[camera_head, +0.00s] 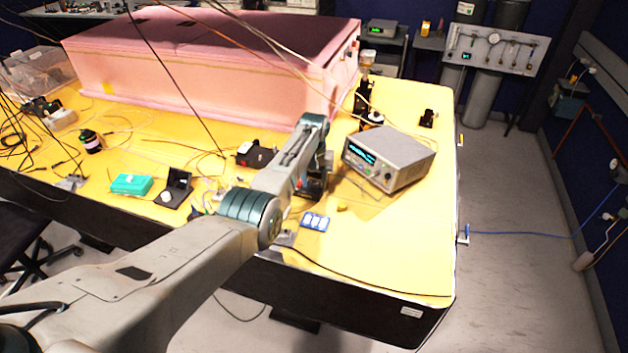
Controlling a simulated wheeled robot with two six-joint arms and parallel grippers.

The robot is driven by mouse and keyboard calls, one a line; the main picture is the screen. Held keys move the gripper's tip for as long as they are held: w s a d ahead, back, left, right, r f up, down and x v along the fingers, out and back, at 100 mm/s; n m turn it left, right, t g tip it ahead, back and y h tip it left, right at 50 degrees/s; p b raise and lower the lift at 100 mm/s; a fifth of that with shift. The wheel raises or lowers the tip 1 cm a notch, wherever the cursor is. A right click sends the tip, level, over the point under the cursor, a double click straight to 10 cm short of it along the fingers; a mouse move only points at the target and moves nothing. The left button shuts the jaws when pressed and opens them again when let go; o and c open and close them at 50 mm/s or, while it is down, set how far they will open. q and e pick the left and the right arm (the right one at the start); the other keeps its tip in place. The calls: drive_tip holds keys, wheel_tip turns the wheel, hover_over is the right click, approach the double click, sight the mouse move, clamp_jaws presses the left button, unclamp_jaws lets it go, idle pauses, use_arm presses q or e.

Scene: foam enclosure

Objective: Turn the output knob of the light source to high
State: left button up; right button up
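A grey instrument box (405,158) with a lit blue-green display stands on the right part of the yellow table. It is the thing that best fits the light source. Small controls show on its front panel, but they are too small to tell which is the output knob or how it is set. My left arm reaches in from the lower left. My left gripper (314,188) is just left of the box's front, low over the table and apparently apart from it. Its fingers are dark and partly hidden by the wrist, so their opening does not show. My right gripper is out of view.
A large pink foam enclosure (200,75) fills the back of the yellow table (390,265). Dark optical mounts (366,105) stand behind the box. A blue-and-white item (315,221) lies in front of the gripper. Loose cables cross the left side. The table's front right is mostly clear.

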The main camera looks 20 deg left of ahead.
sight(314, 184)
use_arm(q)
wheel_tip(314, 184, up, 11)
drive_tip(key=b, duration=0.3)
idle(0.4)
drive_tip(key=shift+f, duration=0.15)
